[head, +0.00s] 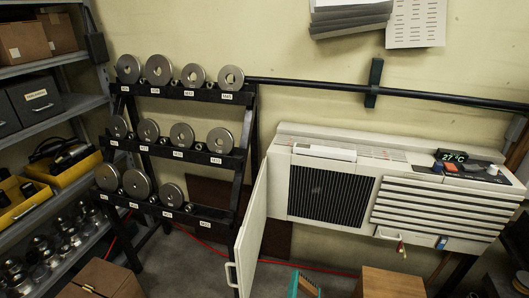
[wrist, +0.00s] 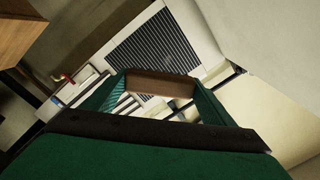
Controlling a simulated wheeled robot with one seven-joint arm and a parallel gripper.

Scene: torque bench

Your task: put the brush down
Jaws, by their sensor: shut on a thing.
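My gripper (head: 304,281) shows at the bottom edge of the head view, its teal fingers in front of the open cabinet. In the wrist view its two teal fingers (wrist: 162,78) reach forward on either side of a brown, wood-coloured piece. I take this piece to be the brush (wrist: 160,88); it also shows between the fingers in the head view (head: 308,288). The gripper is shut on it. Bristles cannot be made out, and most of the brush is hidden by the fingers and the frame edge.
A white heater-like unit (head: 420,170) with a black grille hangs on the wall ahead; its white door (head: 250,240) stands open at left. A wooden box (head: 390,283) is right of my gripper. A black rack (head: 180,155) of metal discs and loaded shelves (head: 60,108) stand left.

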